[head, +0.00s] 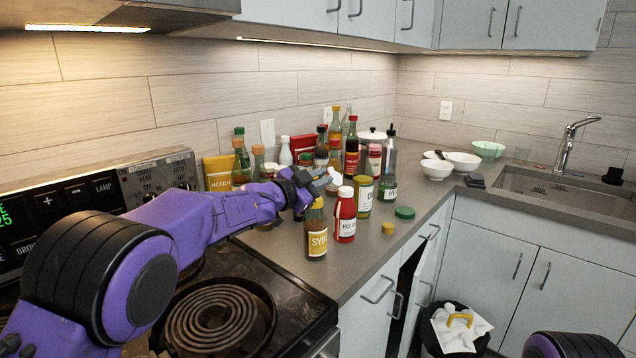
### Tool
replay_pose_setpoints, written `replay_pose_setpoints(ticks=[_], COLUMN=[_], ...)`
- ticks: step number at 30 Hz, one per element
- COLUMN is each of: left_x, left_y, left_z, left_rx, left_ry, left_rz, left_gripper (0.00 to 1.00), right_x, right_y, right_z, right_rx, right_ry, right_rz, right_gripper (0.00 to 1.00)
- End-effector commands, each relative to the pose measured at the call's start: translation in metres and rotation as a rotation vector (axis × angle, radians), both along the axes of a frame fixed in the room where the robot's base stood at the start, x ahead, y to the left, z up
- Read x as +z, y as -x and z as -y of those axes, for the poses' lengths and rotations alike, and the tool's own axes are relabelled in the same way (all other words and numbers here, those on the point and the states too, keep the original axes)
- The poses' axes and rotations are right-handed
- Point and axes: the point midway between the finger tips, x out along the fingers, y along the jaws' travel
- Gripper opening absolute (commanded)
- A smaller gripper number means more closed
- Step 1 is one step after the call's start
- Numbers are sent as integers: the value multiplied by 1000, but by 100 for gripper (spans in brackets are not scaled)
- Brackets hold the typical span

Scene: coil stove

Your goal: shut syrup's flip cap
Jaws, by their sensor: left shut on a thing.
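The syrup bottle (317,243), amber with a yellow label, stands upright on the counter's front edge, just right of the stove. My left gripper (322,183) reaches in from the left and is at the top of the bottle. Its fingers are shut at the flip cap and hide most of it, so I cannot tell the lid's angle. My right gripper is out of view.
A yellow cap (388,228) and a green lid (404,212) lie nearby. Several bottles crowd behind. A coil burner (215,318) is front left.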

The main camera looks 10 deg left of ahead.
Motion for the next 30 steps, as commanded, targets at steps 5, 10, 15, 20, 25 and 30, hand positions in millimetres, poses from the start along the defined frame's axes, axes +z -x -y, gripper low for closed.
replay_pose_setpoints(ticks=[5,10,15,20,25,30], left_x=[-1,-1,0,0,-1,-2], left_y=[1,1,1,1,1,13], left_z=[1,1,1,1,1,-8], left_rx=[0,0,0,0,0,1], left_ry=[-18,-20,-20,-20,-20,-21], left_rz=[13,14,14,14,14,14], left_gripper=[0,0,0,32,32,32], right_x=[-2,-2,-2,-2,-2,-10], right_y=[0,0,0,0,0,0], right_z=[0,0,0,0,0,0], right_rx=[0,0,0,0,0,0], right_ry=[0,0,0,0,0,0], right_rz=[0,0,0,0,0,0], right_gripper=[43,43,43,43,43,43])
